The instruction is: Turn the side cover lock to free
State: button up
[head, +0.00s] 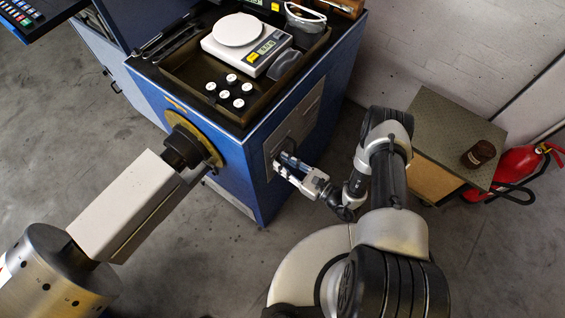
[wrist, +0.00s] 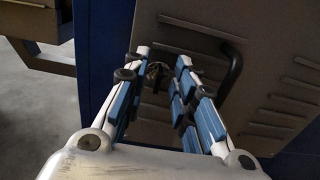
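The side cover (head: 304,108) is a grey panel on the side of the blue cabinet. In the wrist view the cover (wrist: 212,48) fills much of the picture, with slanted louvre slots and a black curved handle (wrist: 234,68). My gripper (head: 281,164) is at the lower part of the cover. In the wrist view my gripper (wrist: 162,66) has its two blue-padded fingers apart. A small dark part, seemingly the lock (wrist: 156,76), shows between the fingertips. Its turn position is too dark to read, and I see no clear contact with the fingers.
The blue cabinet (head: 238,178) carries a tray with a white scale (head: 247,43) and several small weights. A rotor shaft with a white block (head: 130,205) stands left. A side table (head: 440,125) and red extinguisher (head: 518,165) are at right.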

jog(key=shift+w+a, duration=0.3)
jog(key=shift+a, duration=0.05)
grip_shut()
dwell(0.3)
